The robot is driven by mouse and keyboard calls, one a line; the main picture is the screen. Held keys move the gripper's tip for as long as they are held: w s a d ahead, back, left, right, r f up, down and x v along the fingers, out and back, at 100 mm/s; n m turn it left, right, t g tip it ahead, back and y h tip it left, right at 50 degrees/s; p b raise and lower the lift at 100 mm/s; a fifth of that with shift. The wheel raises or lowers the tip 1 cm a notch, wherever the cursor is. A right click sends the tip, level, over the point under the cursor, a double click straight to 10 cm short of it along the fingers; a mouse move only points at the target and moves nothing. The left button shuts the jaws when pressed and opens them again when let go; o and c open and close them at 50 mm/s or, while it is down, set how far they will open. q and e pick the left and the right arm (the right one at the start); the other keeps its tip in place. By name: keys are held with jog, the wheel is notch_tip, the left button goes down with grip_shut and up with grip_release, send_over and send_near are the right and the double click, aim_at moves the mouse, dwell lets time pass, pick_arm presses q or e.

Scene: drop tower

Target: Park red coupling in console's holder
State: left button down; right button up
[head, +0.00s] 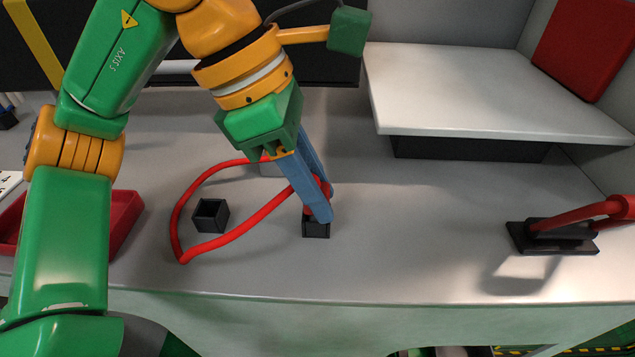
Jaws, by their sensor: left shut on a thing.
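My left gripper (322,205) reaches down from the top of the head view with its blue fingers shut on the red coupling (318,186), which is mostly hidden between and behind the fingers. A red hose (225,237) runs from there in a loop over the console to the left. A small black square holder (316,229) is directly below the fingertips. The fingers hide its opening, so I cannot tell whether the coupling is inside it. Another black square holder (210,215), open and empty, stands to the left within the hose loop. My right gripper is not in view.
The grey console top (420,255) is clear between the gripper and a black bracket (552,238) with a red handle (580,213) at right. A white raised shelf (480,92) stands behind. A red tray (125,220) lies at left, partly behind my left arm.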

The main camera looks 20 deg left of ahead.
pick_arm(q)
jog(key=shift+f, duration=0.15)
dwell(0.3)
jog(key=c, duration=0.6)
grip_release()
jog(key=p+v, duration=0.1)
jog(key=v, duration=0.6)
jog(key=shift+p, duration=0.3)
